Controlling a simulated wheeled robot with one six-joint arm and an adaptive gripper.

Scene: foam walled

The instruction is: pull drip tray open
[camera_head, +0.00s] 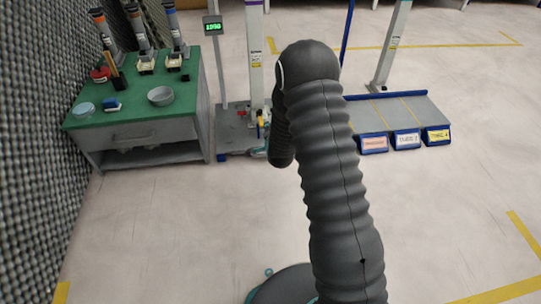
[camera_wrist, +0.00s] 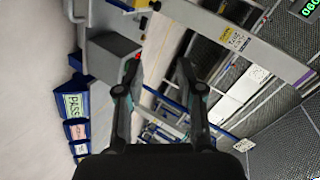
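I cannot tell for certain which thing is the drip tray. A grey platform with blue edges (camera_head: 231,135) forms the foot of the left stand and is partly hidden by my arm. A grey box (camera_wrist: 112,57) with a small red part beside it shows in the wrist view. A drawer-like front (camera_head: 128,137) under the green bench top appears closed. My gripper (camera_wrist: 160,65) is open and empty, its two fingers apart and touching nothing that I can see. In the head view my own arm hides most of the gripper.
The green bench (camera_head: 130,102) stands at the left with a grey bowl (camera_head: 161,96) and tools on it. A second platform (camera_head: 400,110) with labelled bins (camera_head: 407,140) stands at the right. A post carries a green display (camera_head: 212,27). The foreground floor is clear.

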